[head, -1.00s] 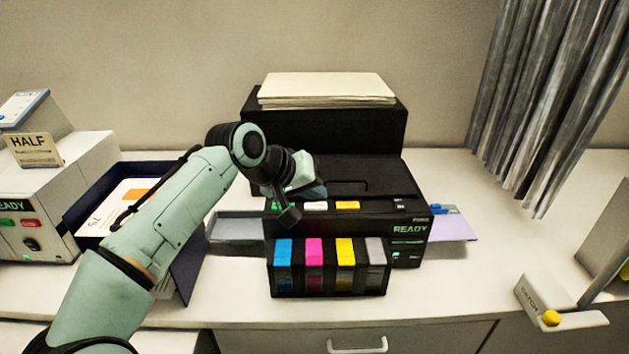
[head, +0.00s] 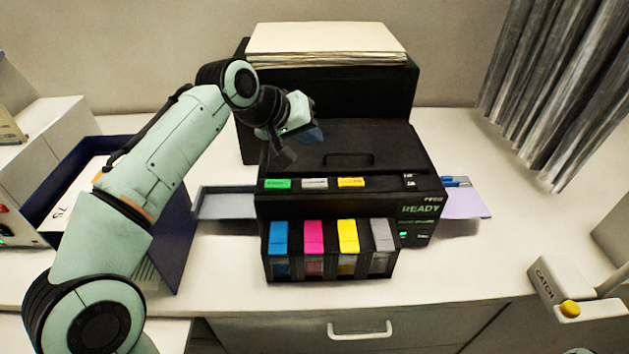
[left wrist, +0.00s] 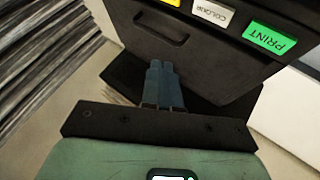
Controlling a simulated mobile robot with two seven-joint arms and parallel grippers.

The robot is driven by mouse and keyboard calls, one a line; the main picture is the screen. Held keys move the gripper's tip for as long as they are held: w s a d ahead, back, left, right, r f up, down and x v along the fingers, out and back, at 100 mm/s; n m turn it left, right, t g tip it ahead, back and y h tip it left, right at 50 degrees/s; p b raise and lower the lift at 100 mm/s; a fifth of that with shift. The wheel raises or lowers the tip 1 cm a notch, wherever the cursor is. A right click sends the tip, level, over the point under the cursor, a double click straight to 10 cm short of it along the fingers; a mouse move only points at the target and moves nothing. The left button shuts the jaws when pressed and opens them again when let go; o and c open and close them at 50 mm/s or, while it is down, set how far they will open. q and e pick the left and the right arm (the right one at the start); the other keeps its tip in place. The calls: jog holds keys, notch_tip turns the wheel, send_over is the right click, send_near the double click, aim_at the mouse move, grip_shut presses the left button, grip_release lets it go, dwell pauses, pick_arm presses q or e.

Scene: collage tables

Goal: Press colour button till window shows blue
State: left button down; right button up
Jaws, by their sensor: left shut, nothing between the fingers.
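A black printer (head: 370,150) stands mid-table with a row of buttons on its front edge. The white button (head: 314,183) reads COLOUR in the left wrist view (left wrist: 212,12). A green PRINT button (head: 277,184) is to its left and a yellow button (head: 350,182) to its right. The front panel shows a green READY (head: 420,209); small marks around it are too small to read, and I make out no blue window. My left gripper (head: 314,134) is shut and empty, above the printer's top behind the buttons, apart from them. My right gripper is not in view.
Blue, magenta, yellow and grey cartridges (head: 328,250) stand in front of the printer. Paper (head: 325,42) lies on top behind. A grey tray (head: 225,203) sticks out left, beside a navy bin (head: 180,240). A CATCH device (head: 570,292) is at right.

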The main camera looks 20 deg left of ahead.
pick_arm(q)
notch_tip(320, 180, down, 3)
jog(key=b, duration=0.2)
send_over(311, 184)
notch_tip(311, 184, down, 5)
jog(key=shift+s+r, duration=0.15)
jog(key=shift+f, duration=0.35)
jog(key=shift+f+b, duration=0.1)
jog(key=shift+b, duration=0.2)
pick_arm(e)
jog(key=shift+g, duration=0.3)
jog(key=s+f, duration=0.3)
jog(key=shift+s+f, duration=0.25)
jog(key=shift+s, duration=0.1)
pick_arm(q)
jog(key=shift+f, duration=0.1)
dwell(0.4)
jog(key=shift+f, duration=0.35)
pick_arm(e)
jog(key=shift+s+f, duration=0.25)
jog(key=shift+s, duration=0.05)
